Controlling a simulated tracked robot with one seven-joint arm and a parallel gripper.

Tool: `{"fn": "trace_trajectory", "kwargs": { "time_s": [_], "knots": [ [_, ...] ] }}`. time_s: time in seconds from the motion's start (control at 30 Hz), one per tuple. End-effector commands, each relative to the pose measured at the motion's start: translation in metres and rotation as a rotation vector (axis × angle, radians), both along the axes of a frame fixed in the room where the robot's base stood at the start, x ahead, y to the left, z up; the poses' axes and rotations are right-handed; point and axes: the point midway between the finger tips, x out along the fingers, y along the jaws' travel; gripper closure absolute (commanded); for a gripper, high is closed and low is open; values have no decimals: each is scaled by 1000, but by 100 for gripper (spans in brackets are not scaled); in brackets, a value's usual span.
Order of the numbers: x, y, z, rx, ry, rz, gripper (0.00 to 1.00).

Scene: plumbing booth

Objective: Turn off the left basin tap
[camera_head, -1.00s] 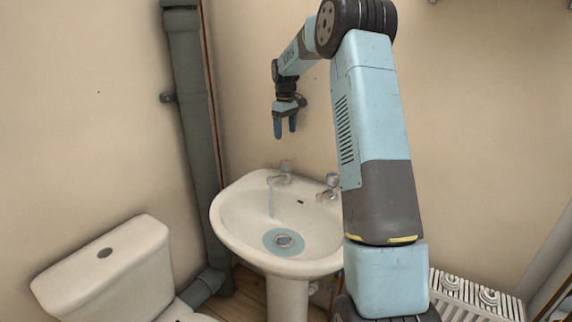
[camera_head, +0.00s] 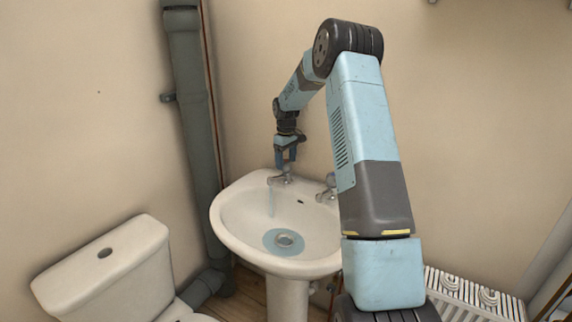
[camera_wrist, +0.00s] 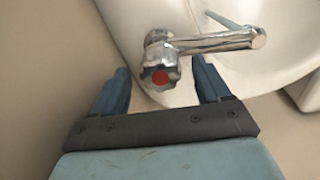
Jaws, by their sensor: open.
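The left basin tap (camera_head: 279,181) is chrome and stands on the back left rim of the white basin (camera_head: 226,234). A thin stream of water (camera_head: 271,204) falls from its spout into the bowl, where bluish water lies around the drain. My gripper (camera_head: 285,163) is open, pointing down over this tap, and hides its top. In the wrist view, the tap's round handle (camera_wrist: 160,77) with a red dot lies between the spread fingertips of my gripper (camera_wrist: 160,68), with gaps on both sides. The spout runs to the right.
The right basin tap (camera_head: 327,184) stands on the rim, partly beside my forearm. A toilet cistern (camera_head: 110,262) is at the lower left. A grey pipe (camera_head: 192,120) runs up the wall. A radiator (camera_head: 470,298) is at the lower right.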

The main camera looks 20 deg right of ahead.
Motion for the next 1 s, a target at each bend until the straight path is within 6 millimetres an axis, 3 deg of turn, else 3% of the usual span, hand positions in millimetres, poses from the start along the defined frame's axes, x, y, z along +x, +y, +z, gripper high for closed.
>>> {"fn": "trace_trajectory", "kwargs": {
  "time_s": [0.2,0.53,1.0],
  "knots": [
    [0,0,-17,0,0,0,24],
    [0,0,-19,1,-1,0,24],
    [0,0,-19,1,-1,0,69]
  ]
}}
